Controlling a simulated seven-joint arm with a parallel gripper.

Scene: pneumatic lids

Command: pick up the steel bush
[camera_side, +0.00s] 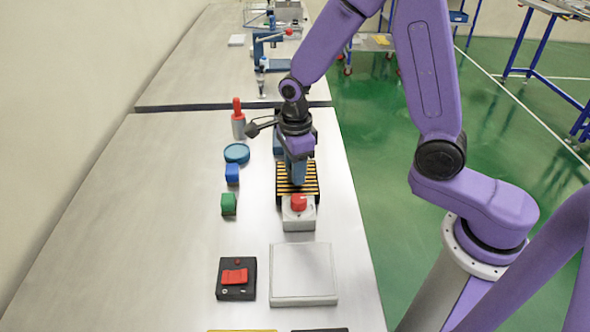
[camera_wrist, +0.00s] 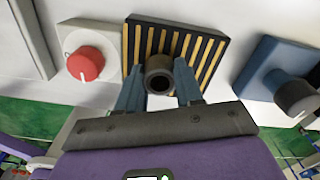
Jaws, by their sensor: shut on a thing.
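The steel bush (camera_wrist: 159,80) is a dark grey hollow ring, seen in the wrist view between the two blue fingers of my gripper (camera_wrist: 160,88). The fingers are shut on it from both sides. Behind it is a black plate with yellow stripes (camera_wrist: 205,45). In the side view my gripper (camera_side: 297,180) points down over the striped plate (camera_side: 312,187), and the bush is hidden by the fingers. I cannot tell whether the bush touches the plate or is just above it.
A grey box with a red knob (camera_side: 299,204) stands directly in front of the striped plate. A blue block with a dark cylinder (camera_wrist: 295,95) is on its other side. Green (camera_side: 229,204) and blue (camera_side: 232,174) blocks, a blue round dish (camera_side: 237,153) and a red-topped bottle (camera_side: 238,124) stand left.

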